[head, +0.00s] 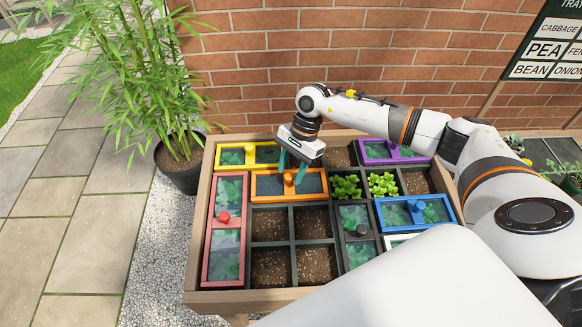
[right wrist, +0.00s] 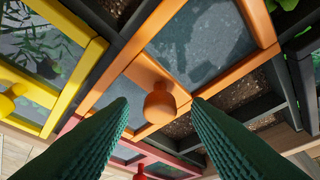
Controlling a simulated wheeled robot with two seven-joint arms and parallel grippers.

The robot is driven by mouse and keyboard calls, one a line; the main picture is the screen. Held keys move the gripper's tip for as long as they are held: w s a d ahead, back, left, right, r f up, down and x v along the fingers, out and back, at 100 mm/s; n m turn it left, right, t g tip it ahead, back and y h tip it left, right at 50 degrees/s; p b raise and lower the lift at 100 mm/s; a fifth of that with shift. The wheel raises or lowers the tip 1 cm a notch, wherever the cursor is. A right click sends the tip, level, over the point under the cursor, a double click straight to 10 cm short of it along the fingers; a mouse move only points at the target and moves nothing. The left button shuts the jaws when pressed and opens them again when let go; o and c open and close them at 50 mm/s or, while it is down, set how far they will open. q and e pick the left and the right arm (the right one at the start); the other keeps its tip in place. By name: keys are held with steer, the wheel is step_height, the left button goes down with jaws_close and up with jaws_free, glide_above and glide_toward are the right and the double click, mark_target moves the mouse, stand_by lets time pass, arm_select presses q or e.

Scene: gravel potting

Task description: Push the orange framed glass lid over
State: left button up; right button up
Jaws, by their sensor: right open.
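The orange framed glass lid (head: 262,188) lies flat over two cells in the upper left part of the wooden planter, with an orange knob at its middle. In the right wrist view the orange knob (right wrist: 160,104) stands between and beyond the two green fingers. My right gripper (head: 291,168) is open, pointing down over the lid by the knob; the right wrist view shows its fingers (right wrist: 160,118) apart on either side of the knob. Whether they touch it I cannot tell. My left gripper is not in view.
A yellow lid (head: 233,158) lies behind the orange one, a red lid (head: 213,236) along the left, and purple (head: 394,152) and blue (head: 413,212) lids to the right. Bare soil cells (head: 270,226) lie in front. Lettuce seedlings (head: 346,187) grow right of the orange lid. A brick wall stands behind.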

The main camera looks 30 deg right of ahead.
steer(key=shift+a+f, duration=0.1)
steer(key=shift+f, duration=0.15)
jaws_close()
steer(key=s+d+b, duration=0.2)
steer(key=d, duration=0.3)
steer(key=s+d+b, duration=0.3)
steer(key=d, duration=0.3)
steer(key=s+d+b, duration=0.3)
steer(key=d, duration=0.3)
steer(key=shift+s+d+f, duration=0.1)
steer(key=shift+s+d, duration=0.1)
steer(key=shift+d, duration=0.05)
steer(key=shift+s+d+b, duration=0.35)
steer(key=shift+d, duration=0.35)
